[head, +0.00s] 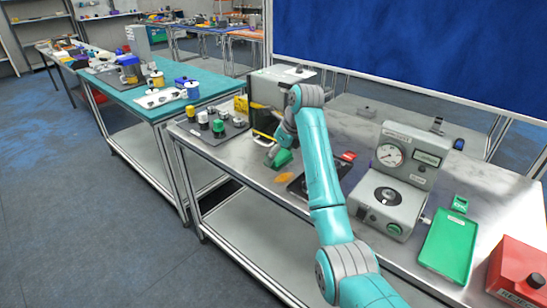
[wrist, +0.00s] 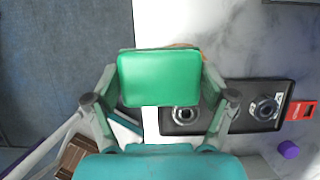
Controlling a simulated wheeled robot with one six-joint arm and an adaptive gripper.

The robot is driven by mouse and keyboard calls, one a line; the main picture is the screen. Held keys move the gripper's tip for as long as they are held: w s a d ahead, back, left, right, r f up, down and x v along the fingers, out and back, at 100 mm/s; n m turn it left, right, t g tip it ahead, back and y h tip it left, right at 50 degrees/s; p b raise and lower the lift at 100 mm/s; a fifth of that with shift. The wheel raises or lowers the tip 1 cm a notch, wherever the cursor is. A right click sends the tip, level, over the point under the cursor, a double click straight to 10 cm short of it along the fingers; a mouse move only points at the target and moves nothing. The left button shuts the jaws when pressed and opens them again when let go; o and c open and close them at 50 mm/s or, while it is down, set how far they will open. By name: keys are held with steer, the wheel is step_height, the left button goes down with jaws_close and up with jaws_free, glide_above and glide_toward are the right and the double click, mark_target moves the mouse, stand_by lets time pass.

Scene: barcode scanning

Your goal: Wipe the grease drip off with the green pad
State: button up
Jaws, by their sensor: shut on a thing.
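My gripper (wrist: 160,85) is shut on the green pad (wrist: 160,78), with one finger at each side of it. In the head view the green pad (head: 283,158) is at the end of my arm, over the front part of the metal bench (head: 238,160). An orange-brown patch, apparently the grease drip (head: 284,179), lies on the bench top just in front of the pad. In the wrist view a thin brown edge of the drip (wrist: 185,46) shows beyond the pad; the rest is hidden behind it. I cannot tell whether the pad touches the bench.
A black plate (wrist: 240,122) with two metal rings lies close right of the pad, a red tag (wrist: 302,110) beside it. A gauge device (head: 391,200) and a green tray (head: 449,246) stand further right. A dark mat (head: 215,132) with several small items is to the left.

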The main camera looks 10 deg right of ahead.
steer(key=shift+f, duration=3.25)
